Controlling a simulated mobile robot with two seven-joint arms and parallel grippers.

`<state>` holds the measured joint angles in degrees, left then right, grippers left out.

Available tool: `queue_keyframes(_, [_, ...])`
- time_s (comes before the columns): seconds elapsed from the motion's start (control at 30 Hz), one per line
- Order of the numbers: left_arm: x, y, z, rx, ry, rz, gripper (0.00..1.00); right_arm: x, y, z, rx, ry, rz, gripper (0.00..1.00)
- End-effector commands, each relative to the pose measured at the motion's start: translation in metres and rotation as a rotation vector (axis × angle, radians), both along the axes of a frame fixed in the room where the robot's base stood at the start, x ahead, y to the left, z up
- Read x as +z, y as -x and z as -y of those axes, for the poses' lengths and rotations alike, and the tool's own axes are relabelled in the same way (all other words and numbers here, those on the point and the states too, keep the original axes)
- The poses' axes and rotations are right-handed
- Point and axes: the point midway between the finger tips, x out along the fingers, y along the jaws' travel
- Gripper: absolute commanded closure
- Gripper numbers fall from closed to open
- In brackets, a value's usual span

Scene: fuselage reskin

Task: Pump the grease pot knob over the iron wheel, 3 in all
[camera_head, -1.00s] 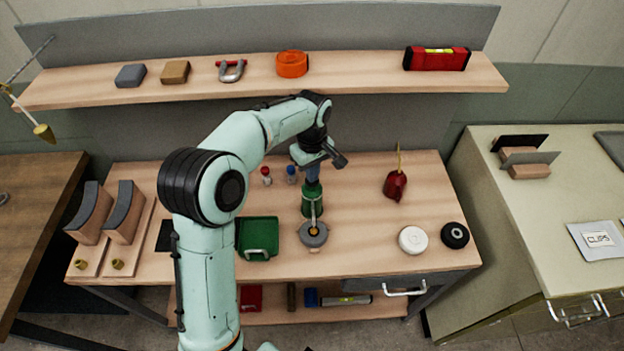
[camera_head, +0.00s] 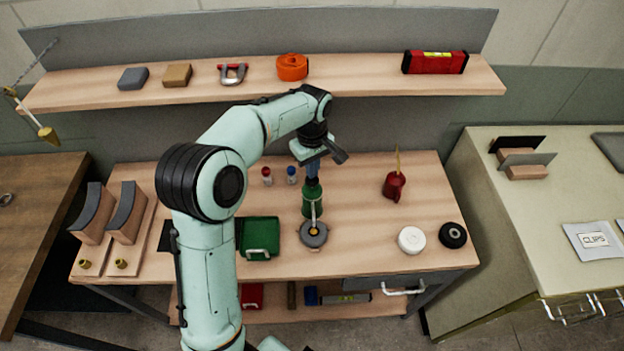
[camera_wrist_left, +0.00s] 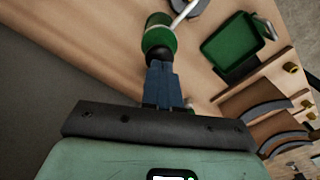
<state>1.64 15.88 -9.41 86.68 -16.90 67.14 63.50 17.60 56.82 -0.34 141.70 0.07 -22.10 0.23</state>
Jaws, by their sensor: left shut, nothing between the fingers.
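The green grease pot (camera_head: 312,202) stands upright on the workbench, with its pale spout reaching toward the front over the grey iron wheel (camera_head: 314,236), which lies flat on the bench. The pot also shows in the left wrist view (camera_wrist_left: 159,36), with its dark top just beyond my fingertips. My left gripper (camera_head: 312,176) points down directly over the pot's top, shut with nothing between its fingers; its blue fingers (camera_wrist_left: 161,72) show in the left wrist view. The fingertips are at or very near the knob, which they mostly hide; I cannot tell if they touch. My right gripper is not in view.
A green tray (camera_head: 259,238) lies left of the wheel. Red-capped and blue-capped small bottles (camera_head: 291,175) stand behind the pot. A red oil can (camera_head: 394,186), a white disc (camera_head: 411,240) and a black disc (camera_head: 453,235) are on the right. The bench between them is clear.

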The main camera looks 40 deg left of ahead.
Motion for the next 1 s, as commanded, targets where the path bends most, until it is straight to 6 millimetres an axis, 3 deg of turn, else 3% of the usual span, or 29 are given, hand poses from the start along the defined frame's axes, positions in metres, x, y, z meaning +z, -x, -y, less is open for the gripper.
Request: queue_keyframes(1.0, [-0.022,0.0,0.0,0.0,0.0,-0.001,1.0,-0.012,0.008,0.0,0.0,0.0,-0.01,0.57])
